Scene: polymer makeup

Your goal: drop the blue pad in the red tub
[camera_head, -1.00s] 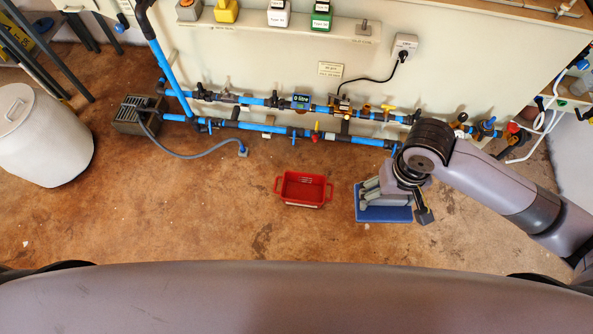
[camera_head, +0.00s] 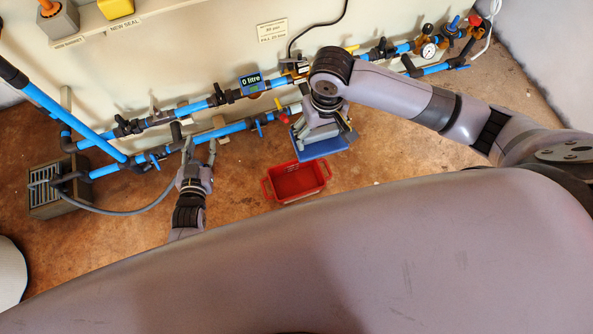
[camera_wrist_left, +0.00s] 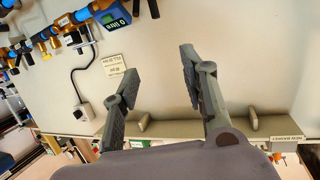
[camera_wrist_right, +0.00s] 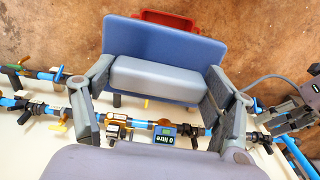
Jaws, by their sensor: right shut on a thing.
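The blue pad (camera_head: 322,149) is a flat blue board with a grey block on its face. My right gripper (camera_head: 318,128) is shut on it and holds it above the floor, just behind the red tub. In the right wrist view the blue pad (camera_wrist_right: 163,48) shows wide, with its grey block between the fingers of the right gripper (camera_wrist_right: 155,90). The red tub (camera_head: 268,190) stands on the floor with its inside visible and empty. Its edge shows beyond the pad in the right wrist view (camera_wrist_right: 183,19). My left gripper (camera_head: 201,150) is open and empty, left of the tub.
A wall panel with blue pipes (camera_head: 225,130), valves and a blue meter (camera_head: 251,84) runs behind the tub. A grey box with a hose (camera_head: 50,190) stands at the left. The brown floor right of the tub (camera_head: 400,150) is clear.

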